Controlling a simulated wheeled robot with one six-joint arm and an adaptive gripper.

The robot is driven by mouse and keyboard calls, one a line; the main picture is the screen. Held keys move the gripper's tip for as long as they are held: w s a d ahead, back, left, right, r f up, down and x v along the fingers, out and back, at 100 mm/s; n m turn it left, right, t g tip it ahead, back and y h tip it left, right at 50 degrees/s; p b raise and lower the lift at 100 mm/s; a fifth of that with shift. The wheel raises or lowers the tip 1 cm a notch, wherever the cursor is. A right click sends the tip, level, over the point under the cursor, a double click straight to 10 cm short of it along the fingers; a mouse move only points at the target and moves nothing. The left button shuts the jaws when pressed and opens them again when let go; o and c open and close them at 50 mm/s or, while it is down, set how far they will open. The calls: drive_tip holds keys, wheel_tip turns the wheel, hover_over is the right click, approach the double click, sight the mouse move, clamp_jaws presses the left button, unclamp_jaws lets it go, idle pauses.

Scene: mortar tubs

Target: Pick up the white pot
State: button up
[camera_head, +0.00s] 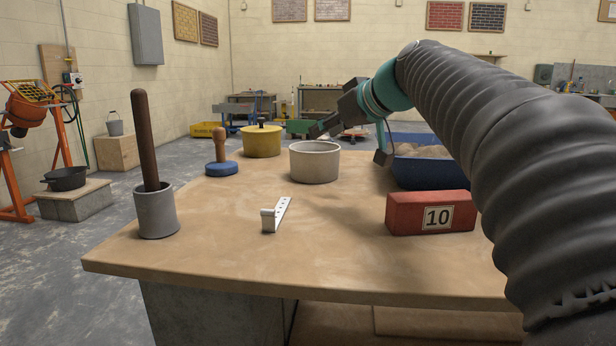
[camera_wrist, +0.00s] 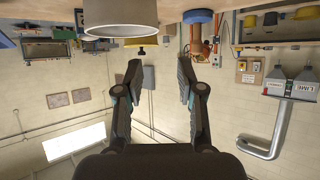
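The white pot (camera_head: 315,164) is a round, off-white tub standing upright on the tan table, right of the yellow pot. My gripper (camera_head: 322,129) is in the air just above the level of its rim, and its fingers point left. In the wrist view my gripper (camera_wrist: 160,68) is open, with its two fingers apart and nothing between them. The white pot also shows at the top of the wrist view (camera_wrist: 120,16), off to one side of the fingertips and apart from them.
A yellow lidded pot (camera_head: 261,142) and a blue-based wooden-handled tool (camera_head: 221,168) stand left. A blue tub (camera_head: 430,174) and red brick marked 10 (camera_head: 412,214) are right. A grey cup (camera_head: 156,213) and white bracket (camera_head: 277,214) are nearer; the table's front middle is clear.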

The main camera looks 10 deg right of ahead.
approach(294, 152)
drive_tip(key=x, duration=0.4)
drive_tip(key=shift+x, duration=3.2)
drive_tip(key=shift+w+d+r, duration=0.1)
drive_tip(key=shift+w+d, duration=0.05)
drive_tip(key=shift+d, duration=0.05)
clamp_jaws()
drive_tip(key=shift+r, duration=0.2)
